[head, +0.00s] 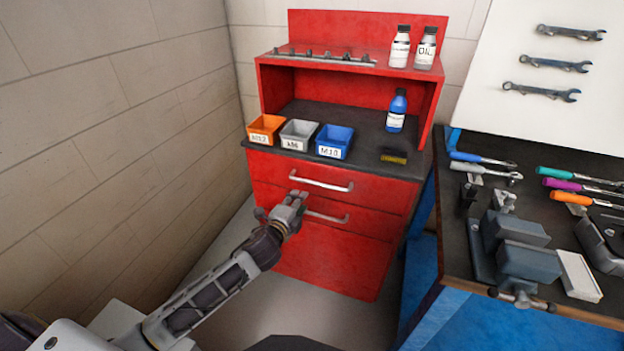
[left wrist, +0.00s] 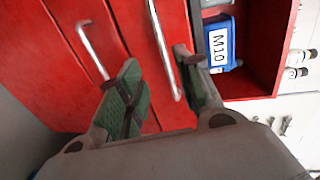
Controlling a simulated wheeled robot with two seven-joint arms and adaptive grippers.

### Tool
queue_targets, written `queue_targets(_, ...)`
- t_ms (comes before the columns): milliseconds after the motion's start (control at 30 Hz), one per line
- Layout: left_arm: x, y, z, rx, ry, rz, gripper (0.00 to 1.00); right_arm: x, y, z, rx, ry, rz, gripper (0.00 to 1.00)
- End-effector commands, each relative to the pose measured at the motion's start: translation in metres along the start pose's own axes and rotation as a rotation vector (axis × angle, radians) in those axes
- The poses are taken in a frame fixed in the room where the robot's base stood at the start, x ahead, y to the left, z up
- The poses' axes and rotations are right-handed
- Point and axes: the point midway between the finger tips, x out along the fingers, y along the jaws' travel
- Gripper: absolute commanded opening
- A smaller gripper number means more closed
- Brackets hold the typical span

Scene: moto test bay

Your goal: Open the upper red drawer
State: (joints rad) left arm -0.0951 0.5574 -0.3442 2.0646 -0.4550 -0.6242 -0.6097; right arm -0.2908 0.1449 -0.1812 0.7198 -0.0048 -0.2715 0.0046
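The upper red drawer (head: 378,191) is in the red cabinet, just below its dark worktop, and looks closed. Its silver bar handle (head: 322,182) is clear in the head view. My left gripper (head: 297,196) is in front of the drawer fronts, just below the left end of that handle. In the left wrist view the left gripper (left wrist: 157,60) is open, with green pads. The upper handle (left wrist: 164,55) appears between its fingers, and I see no contact. My right gripper is in neither view.
The lower drawer's handle (head: 326,217) is close beside my left gripper. Orange (head: 266,129), grey (head: 298,134) and blue (head: 334,141) bins and a blue bottle (head: 397,111) stand on the worktop. A tool bench (head: 455,262) is on the right; a wall (head: 110,110) is on the left.

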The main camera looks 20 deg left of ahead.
Motion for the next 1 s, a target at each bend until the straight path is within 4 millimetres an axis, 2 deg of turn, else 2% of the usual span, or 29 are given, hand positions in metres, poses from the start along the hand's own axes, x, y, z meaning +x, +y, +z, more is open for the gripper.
queue_targets(567,-0.001,-0.002,-0.002,0.006,0.004,-0.004,0.35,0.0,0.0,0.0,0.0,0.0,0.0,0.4)
queue_targets(1000,0.024,-0.002,-0.003,0.007,0.004,-0.005,0.35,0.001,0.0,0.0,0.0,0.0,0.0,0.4)
